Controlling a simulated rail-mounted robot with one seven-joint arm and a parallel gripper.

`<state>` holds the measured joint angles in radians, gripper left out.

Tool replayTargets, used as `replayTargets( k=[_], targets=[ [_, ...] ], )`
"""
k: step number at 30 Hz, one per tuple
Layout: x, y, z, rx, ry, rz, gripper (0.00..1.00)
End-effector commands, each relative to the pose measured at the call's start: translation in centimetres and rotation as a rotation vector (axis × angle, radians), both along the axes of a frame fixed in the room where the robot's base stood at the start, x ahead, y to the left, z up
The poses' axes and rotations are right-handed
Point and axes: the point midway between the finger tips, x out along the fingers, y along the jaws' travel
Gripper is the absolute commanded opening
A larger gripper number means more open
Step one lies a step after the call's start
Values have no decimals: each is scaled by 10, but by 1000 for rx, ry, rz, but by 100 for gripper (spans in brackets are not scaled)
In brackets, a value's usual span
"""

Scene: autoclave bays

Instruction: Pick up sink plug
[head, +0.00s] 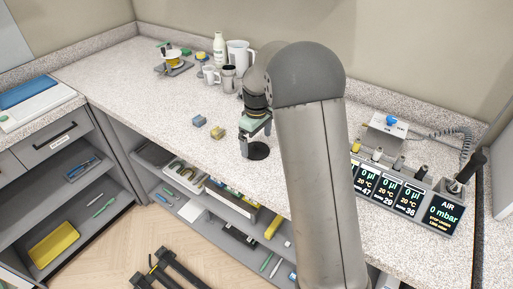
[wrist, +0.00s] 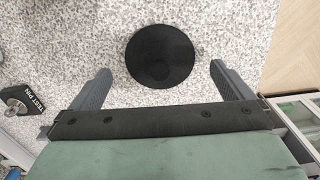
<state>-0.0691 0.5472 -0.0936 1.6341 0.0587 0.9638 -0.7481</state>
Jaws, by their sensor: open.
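The sink plug (wrist: 160,56) is a flat black disc lying on the speckled counter. In the head view it (head: 258,151) shows just below my gripper, near the counter's front edge. My gripper (wrist: 160,80) is open, with one finger to the left and one to the right of the disc's near side in the wrist view. The fingers appear apart from the plug, with nothing between them that I can see held. In the head view my gripper (head: 256,140) points down over the counter and is partly hidden by my arm.
A test pin (wrist: 15,103) lies at the left in the wrist view. A bottle (head: 219,48) and pitcher (head: 240,55) stand behind. Display panels (head: 405,197) are at right.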

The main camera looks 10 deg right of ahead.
Motion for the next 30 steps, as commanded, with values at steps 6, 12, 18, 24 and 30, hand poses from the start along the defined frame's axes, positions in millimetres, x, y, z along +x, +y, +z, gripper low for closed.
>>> replayTargets(
  k=[6, 12, 18, 24, 30],
  targets=[
    [0, 0, -20, 1, -1, 1, 100],
    [0, 0, -21, 1, -1, 0, 100],
    [0, 0, -21, 1, -1, 0, 55],
    [0, 0, -21, 1, -1, 0, 55],
    [1, 0, -15, 1, -2, 0, 55]
  ],
)
